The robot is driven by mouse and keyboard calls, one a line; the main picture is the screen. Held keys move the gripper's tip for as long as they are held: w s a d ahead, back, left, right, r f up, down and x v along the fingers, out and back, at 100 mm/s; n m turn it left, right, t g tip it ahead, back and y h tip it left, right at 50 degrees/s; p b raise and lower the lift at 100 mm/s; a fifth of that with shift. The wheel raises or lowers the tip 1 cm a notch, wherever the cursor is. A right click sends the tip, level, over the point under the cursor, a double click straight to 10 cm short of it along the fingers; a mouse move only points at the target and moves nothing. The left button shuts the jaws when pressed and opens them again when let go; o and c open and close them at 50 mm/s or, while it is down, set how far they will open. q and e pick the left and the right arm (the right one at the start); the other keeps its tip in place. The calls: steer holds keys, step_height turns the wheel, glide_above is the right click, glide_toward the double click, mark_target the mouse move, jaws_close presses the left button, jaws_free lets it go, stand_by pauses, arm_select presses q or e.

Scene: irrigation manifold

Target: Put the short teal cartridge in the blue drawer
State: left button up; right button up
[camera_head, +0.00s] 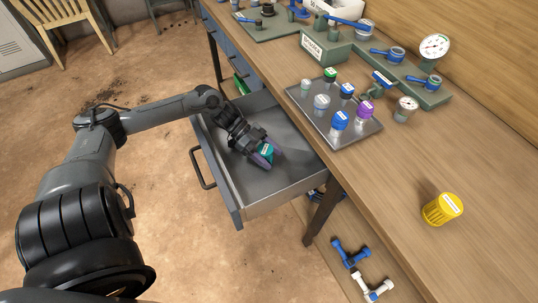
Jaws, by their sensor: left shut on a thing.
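The short teal cartridge (266,149) is in the fingers of my left gripper (262,156), which is shut on it. The gripper reaches down over the open blue drawer (215,178), and the cartridge appears within the drawer's walls. I cannot tell whether the cartridge touches the drawer floor. The fingers hide part of the cartridge. The drawer is pulled out from under the bench, with its dark handle at the front left. My right gripper is not in view.
A metal tray (368,134) with several capped cartridges stands on the wooden bench (410,180) beside the drawer. A yellow cartridge (442,208) stands alone at the right. Valves and gauges line the back. Blue and white fittings (358,263) lie on the lower shelf.

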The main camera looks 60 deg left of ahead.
arm_select(q)
steer(key=shift+f, duration=0.2)
steer(key=o, duration=1.1)
steer(key=shift+r, duration=0.2)
steer(key=shift+s+a+r, duration=0.1)
steer(key=shift+a+r, duration=0.05)
steer(key=shift+a, duration=0.05)
steer(key=p+v, duration=0.3)
steer(key=v, duration=0.2)
steer(key=shift+s+a+r, duration=0.15)
steer(key=shift+a+r, duration=0.05)
steer(key=shift+a, duration=0.1)
steer(key=shift+s+a+r, duration=0.25)
steer(key=shift+s+a, duration=0.05)
steer(key=shift+a, duration=0.25)
